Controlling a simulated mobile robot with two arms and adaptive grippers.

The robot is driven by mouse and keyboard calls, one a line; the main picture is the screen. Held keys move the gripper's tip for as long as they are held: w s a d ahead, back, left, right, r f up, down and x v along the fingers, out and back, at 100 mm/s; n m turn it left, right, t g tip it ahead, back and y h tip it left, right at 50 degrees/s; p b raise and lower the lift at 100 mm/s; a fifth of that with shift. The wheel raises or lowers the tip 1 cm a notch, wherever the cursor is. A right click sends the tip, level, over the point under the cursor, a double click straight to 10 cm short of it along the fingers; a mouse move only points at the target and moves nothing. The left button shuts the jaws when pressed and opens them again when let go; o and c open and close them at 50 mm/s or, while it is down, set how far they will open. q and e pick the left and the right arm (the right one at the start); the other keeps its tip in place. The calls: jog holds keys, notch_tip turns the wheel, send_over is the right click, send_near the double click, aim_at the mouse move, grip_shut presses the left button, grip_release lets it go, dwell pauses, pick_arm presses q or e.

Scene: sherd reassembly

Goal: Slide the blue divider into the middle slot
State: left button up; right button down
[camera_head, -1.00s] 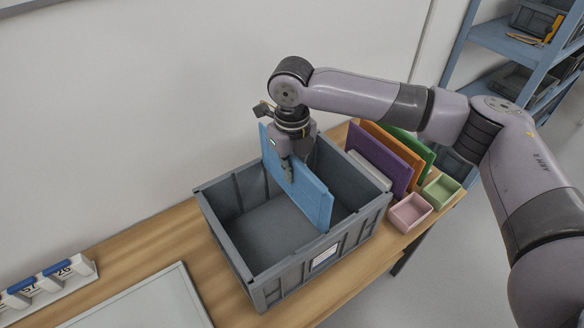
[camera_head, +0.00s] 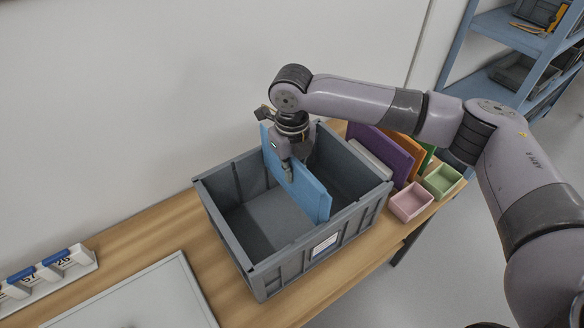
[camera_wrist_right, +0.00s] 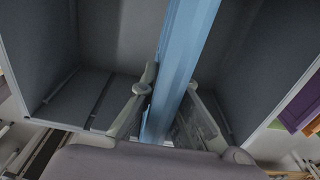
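The blue divider (camera_head: 303,190) stands upright inside the grey crate (camera_head: 236,251), crossing it near the middle, with its top edge at about rim height or a little above. My right gripper (camera_head: 287,178) is over the crate, pointing down, with its fingers on either side of the divider's top edge. In the right wrist view the divider (camera_wrist_right: 178,75) runs between the two fingers, which are closed on it. The divider's lower edge and the slots it meets are hidden, so I cannot tell how deep it sits. My left gripper is not in view.
Purple (camera_head: 378,150) and orange (camera_head: 404,152) panels stand in a rack right of the crate, with a green one behind. A pink tray (camera_head: 410,203) and a green tray (camera_head: 442,182) sit at the table's right end. A white board (camera_head: 140,296) lies at front left.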

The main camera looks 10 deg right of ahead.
aim_at(292, 197)
jog(key=shift+f+b, duration=0.3)
jog(key=shift+f, duration=1.05)
jog(key=shift+f+b, duration=1.65)
jog(key=shift+f, duration=2.8)
jog(key=c, duration=2.3)
grip_release()
jog(key=o, duration=0.6)
jog(key=shift+r, duration=0.1)
notch_tip(292, 197, up, 12)
jog(key=shift+f, duration=0.1)
